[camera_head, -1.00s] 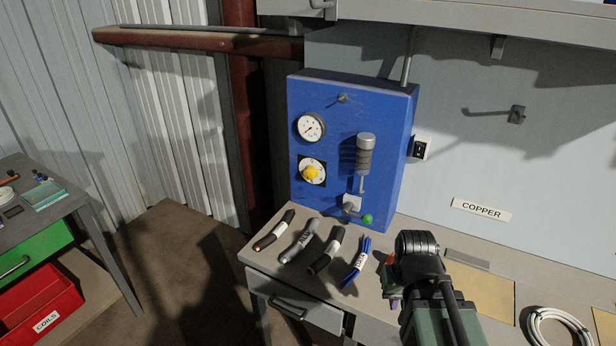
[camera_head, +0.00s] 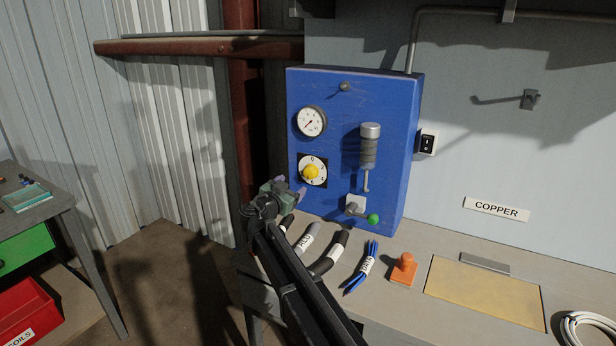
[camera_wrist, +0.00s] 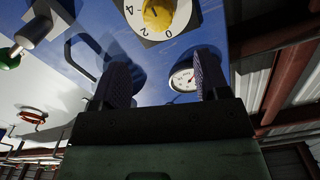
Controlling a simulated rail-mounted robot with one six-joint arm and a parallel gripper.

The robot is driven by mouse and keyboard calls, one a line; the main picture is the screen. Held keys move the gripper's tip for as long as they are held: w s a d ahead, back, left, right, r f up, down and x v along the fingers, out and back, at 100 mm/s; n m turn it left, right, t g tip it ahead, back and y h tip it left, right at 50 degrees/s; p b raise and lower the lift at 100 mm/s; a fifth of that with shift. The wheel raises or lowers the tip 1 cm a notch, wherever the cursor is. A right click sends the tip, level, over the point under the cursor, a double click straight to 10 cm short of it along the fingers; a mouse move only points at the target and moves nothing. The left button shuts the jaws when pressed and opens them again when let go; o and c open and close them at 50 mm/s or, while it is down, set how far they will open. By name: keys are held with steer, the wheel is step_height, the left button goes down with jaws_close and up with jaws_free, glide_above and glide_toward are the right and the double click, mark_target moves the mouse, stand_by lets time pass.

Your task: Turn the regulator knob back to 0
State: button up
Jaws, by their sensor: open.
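The yellow regulator knob (camera_head: 311,172) sits on a white numbered dial on the blue panel (camera_head: 335,150). It also shows at the top of the wrist view (camera_wrist: 157,14), where 0, 2 and 4 on the dial are readable. I cannot tell exactly where the knob points. The round pressure gauge (camera_head: 311,121) is above the knob; it appears between my fingers in the wrist view (camera_wrist: 184,80). My gripper (camera_head: 289,187) is open and empty, just below and left of the knob in the head view, apart from it. Its two purple-grey fingers (camera_wrist: 163,78) point toward the panel.
A filter cylinder (camera_head: 370,147) and a green-tipped lever (camera_head: 372,219) are right of the knob. Several cable pieces (camera_head: 330,250) lie on the bench below, partly behind my arm. An orange stamp (camera_head: 403,270) and yellow mat (camera_head: 485,293) are further right.

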mark_target(309, 173)
steer(key=x, duration=1)
steer(key=shift+w+d, duration=0.2)
steer(key=shift+w, duration=0.15)
steer(key=c, duration=0.9)
steer(key=shift+c, duration=0.2)
